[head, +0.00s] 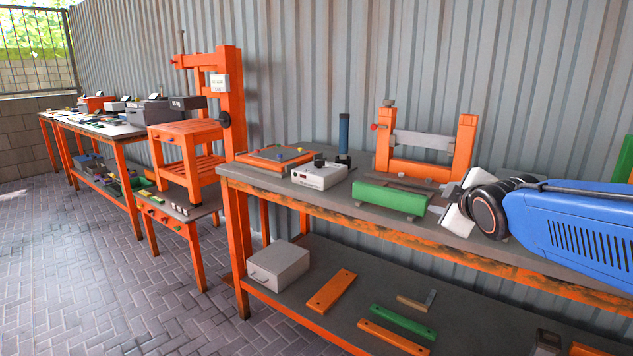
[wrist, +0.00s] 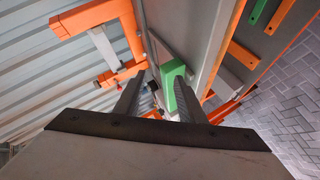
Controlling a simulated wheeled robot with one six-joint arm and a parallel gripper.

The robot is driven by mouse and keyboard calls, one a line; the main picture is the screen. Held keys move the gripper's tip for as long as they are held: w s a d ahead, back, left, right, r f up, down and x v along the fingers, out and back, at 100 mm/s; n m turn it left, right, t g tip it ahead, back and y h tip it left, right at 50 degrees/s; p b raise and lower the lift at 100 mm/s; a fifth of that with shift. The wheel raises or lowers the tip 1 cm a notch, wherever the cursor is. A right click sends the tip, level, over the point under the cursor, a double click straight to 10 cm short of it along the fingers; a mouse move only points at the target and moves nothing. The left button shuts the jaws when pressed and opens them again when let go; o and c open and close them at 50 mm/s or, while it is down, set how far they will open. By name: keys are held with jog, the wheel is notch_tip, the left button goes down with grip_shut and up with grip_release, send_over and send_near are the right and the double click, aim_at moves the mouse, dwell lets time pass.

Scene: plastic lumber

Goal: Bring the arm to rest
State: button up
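My gripper (head: 452,204) is at the right of the head view, at the end of my blue arm, just right of the green block (head: 390,198) and over the workbench. In the wrist view my gripper (wrist: 159,79) has its two dark fingers apart, with nothing held between them. The green block (wrist: 173,72) shows beyond the fingertips, partly covered by one finger. My arm hides part of the bench top at the right.
The workbench (head: 480,254) carries an orange frame (head: 464,148), a white box device (head: 320,176) and a dark blue cylinder (head: 344,134) close by. A corrugated wall (head: 330,60) stands behind. Boards and a grey box (head: 278,264) lie on the lower shelf. Paved floor is clear at left.

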jog(key=s+f+m+g, duration=0.3)
jog(key=s+f, duration=0.3)
jog(key=s, duration=0.3)
jog(key=s+f+m+g, duration=0.3)
jog(key=s+f+m, duration=0.2)
jog(key=s, duration=0.5)
jog(key=s+f+m+g, duration=0.3)
jog(key=s+f, duration=0.4)
jog(key=s, duration=0.3)
jog(key=shift+s+a+f+m, duration=0.25)
jog(key=shift+a+m, duration=0.15)
